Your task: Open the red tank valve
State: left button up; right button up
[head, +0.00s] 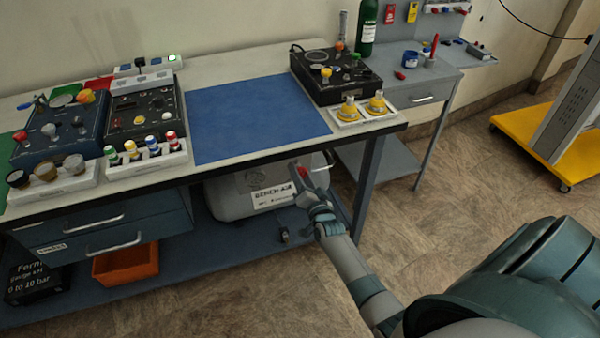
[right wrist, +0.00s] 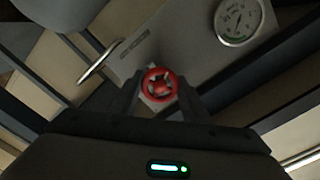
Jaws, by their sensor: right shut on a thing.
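The red tank valve is a small round handwheel (right wrist: 159,85) with spokes, seen face-on in the right wrist view. How far the valve is turned cannot be told. My left gripper is not in view.
A round gauge (right wrist: 239,20) sits near the valve. The bench top (head: 240,76), a blue mat (head: 255,118) and a yellow-knobbed tray (head: 362,114) are above my gripper. A bench leg (head: 368,185) stands just right of it. The floor in front is clear.

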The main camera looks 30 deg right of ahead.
jog(key=shift+n, duration=0.5)
jog(key=n, duration=0.3)
jog(key=shift+n+p, duration=0.3)
jog(key=shift+p, duration=0.1)
jog(key=n, duration=0.4)
jog(key=shift+n, duration=0.3)
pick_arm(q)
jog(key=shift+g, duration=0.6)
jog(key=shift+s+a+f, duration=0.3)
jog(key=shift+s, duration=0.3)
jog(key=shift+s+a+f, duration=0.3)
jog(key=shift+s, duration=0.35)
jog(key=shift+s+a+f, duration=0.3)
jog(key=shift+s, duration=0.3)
pick_arm(e)
jog(key=shift+f+n, duration=0.1)
jog(key=shift+n, duration=1.6)
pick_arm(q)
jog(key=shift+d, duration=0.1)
pick_arm(e)
jog(key=o, duration=1)
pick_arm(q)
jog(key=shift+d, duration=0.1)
pick_arm(e)
jog(key=shift+o, duration=0.2)
